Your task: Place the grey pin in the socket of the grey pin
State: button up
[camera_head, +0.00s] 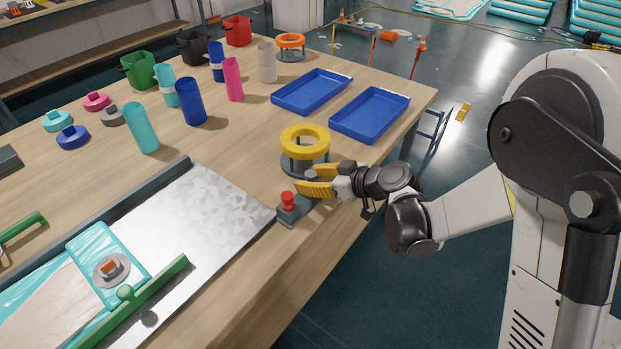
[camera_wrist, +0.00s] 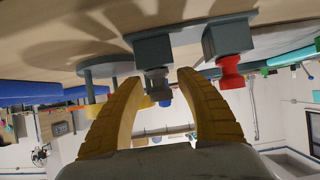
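The grey pin (camera_wrist: 157,84) stands at a grey block (camera_wrist: 152,50), its socket, in the wrist view, where the table is at the top. It looks seated there like the red pin in its own block; how deep is hidden. My gripper (camera_wrist: 157,76) is open, its two yellow fingers on either side of the grey pin with gaps showing. In the head view my gripper (camera_head: 317,180) is low over the table's near right edge, and the grey pin's top (camera_head: 311,174) shows between the fingers.
The red pin (camera_head: 288,198) in its grey block (camera_head: 293,212) stands close beside my gripper. A yellow ring on a grey stand (camera_head: 304,142) is just behind it. Blue trays (camera_head: 369,113) lie farther back. A metal plate (camera_head: 215,205) lies to the left.

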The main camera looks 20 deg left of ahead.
jog(key=shift+r+p, duration=0.25)
jog(key=shift+p, duration=0.05)
jog(key=p+v, duration=0.3)
jog(key=v, duration=0.9)
jog(key=s+d+r+m+t+h, duration=0.1)
jog(key=s+d+r+m+h, duration=0.2)
jog(key=d, duration=0.5)
jog(key=s+d+r+m+h, duration=0.3)
jog(key=s+d+m+h, duration=0.1)
jog(key=s+d+m, duration=0.2)
jog(key=s+d+r+m+t+h, duration=0.1)
jog(key=s+d+r+m+h, duration=0.2)
jog(key=s+d, duration=0.4)
jog(key=d+m+h, duration=0.1)
jog(key=d, duration=0.2)
jog(key=shift+d+m+t, duration=0.3)
jog(key=shift+d, duration=0.1)
